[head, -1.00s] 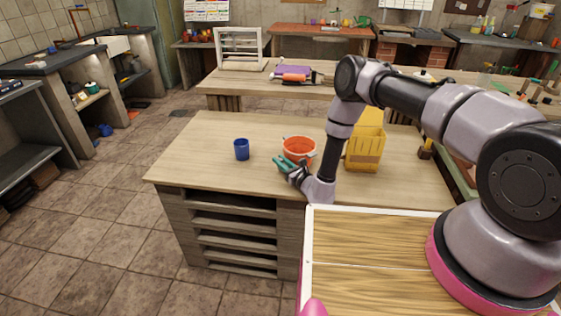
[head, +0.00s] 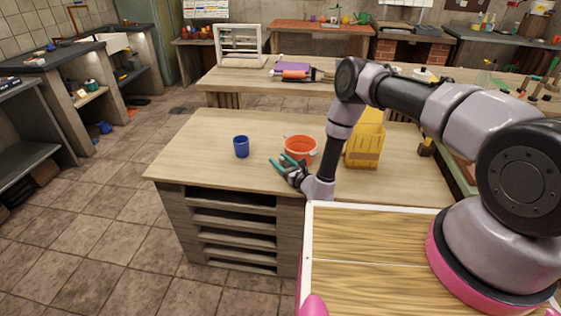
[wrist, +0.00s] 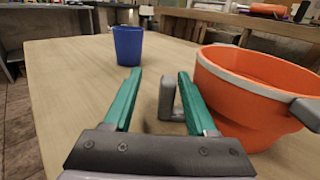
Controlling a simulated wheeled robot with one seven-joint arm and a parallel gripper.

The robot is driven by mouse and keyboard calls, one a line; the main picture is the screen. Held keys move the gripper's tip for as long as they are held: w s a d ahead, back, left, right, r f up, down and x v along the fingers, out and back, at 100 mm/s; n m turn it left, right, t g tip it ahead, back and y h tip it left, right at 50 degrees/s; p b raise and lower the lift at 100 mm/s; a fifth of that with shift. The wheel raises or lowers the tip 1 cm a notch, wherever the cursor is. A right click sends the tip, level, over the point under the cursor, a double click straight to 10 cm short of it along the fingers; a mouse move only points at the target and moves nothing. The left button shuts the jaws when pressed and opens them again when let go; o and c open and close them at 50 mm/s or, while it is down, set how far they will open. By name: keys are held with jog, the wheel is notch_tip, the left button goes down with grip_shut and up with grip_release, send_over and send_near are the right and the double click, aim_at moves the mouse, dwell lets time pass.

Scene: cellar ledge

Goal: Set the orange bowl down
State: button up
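The orange bowl (head: 302,146) sits upright on the wooden worktable (head: 205,140), left of my forearm. In the wrist view the bowl (wrist: 255,85) fills the right side, with a pale band below its rim and grey handles. My gripper (head: 279,159), with green fingers, is at the bowl's near left side, low over the table. In the wrist view my gripper (wrist: 159,73) is open. One grey handle (wrist: 168,100) shows between the fingers, close to the right finger; I cannot tell whether they touch.
A blue cup (head: 241,148) stands left of the bowl. A yellow bin (head: 364,149) stands to the right, behind my arm. The table's left part is clear. A second table (head: 240,82) behind holds a white frame (head: 241,47) and tools.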

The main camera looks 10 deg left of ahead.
jog(key=shift+s+d, duration=0.1)
jog(key=v, duration=1)
jog(key=shift+s+d, duration=0.15)
jog(key=shift+s, duration=0.05)
jog(key=w+a+r+n+g+y, duration=0.1)
jog(key=a+r+n+g+y, duration=0.2)
jog(key=r, duration=0.7)
jog(key=a+r+n+g+y, duration=0.15)
jog(key=r+n+g, duration=0.25)
jog(key=r, duration=0.5)
jog(key=w+a+r+n+g+y, duration=0.1)
jog(key=r+n+g+y, duration=0.25)
jog(key=r, duration=0.65)
jog(key=s+d+r+n+g+h, duration=0.3)
jog(key=s+r+n+g, duration=0.25)
jog(key=r, duration=0.45)
jog(key=s+d+r+n+t+h, duration=0.2)
jog(key=s+d+r+h, duration=0.3)
jog(key=d, duration=0.5)
jog(key=s+d+r+n+t+h, duration=0.2)
jog(key=s+d+r+t+h, duration=0.2)
jog(key=d, duration=0.6)
jog(key=s+d+r+n+t+h, duration=0.3)
jog(key=s+d+r+h, duration=0.3)
jog(key=s+d+r, duration=0.2)
jog(key=shift+s+d+r+t, duration=0.4)
jog(key=shift+d+r+t, duration=0.1)
jog(key=shift+d+r, duration=0.5)
